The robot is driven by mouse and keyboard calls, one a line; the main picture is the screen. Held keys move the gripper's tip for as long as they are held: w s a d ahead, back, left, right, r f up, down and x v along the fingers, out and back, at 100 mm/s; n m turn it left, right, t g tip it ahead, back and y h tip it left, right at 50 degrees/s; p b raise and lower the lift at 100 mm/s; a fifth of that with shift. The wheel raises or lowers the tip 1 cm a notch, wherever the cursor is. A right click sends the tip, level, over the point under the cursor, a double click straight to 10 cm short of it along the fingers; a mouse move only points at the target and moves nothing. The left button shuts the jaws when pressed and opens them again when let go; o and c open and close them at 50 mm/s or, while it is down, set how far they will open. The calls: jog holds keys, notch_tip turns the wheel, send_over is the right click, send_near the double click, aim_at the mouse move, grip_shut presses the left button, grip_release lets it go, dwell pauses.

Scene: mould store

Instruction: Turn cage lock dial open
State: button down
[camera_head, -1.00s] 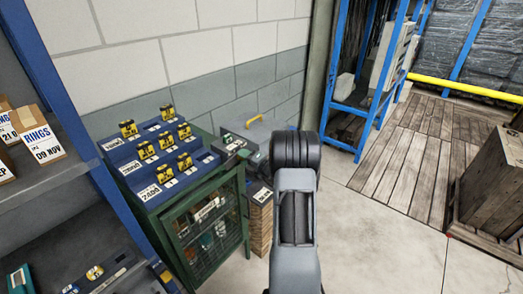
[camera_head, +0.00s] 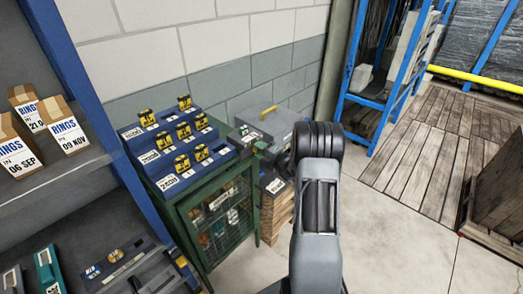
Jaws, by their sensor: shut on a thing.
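The green-framed cage (camera_head: 200,205) stands left of centre, with a wire mesh door on its front. Several goods show dimly behind the mesh. My arm rises from the bottom right of centre, and its dark wrist turns left.
Blue stepped racks (camera_head: 178,150) with yellow-and-black pieces and number labels stand on the cage. A grey case (camera_head: 268,122) with a yellow handle is behind my gripper. A shelf (camera_head: 60,180) with boxes is at left. Concrete floor (camera_head: 385,235) is clear at right.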

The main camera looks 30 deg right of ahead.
jog(key=c, duration=0.8)
grip_release()
jog(key=b+v, duration=0.1)
jog(key=v, duration=1.2)
jog(key=shift+s+d+b, duration=0.2)
jog(key=shift+s+b, duration=0.15)
jog(key=shift+b, duration=0.05)
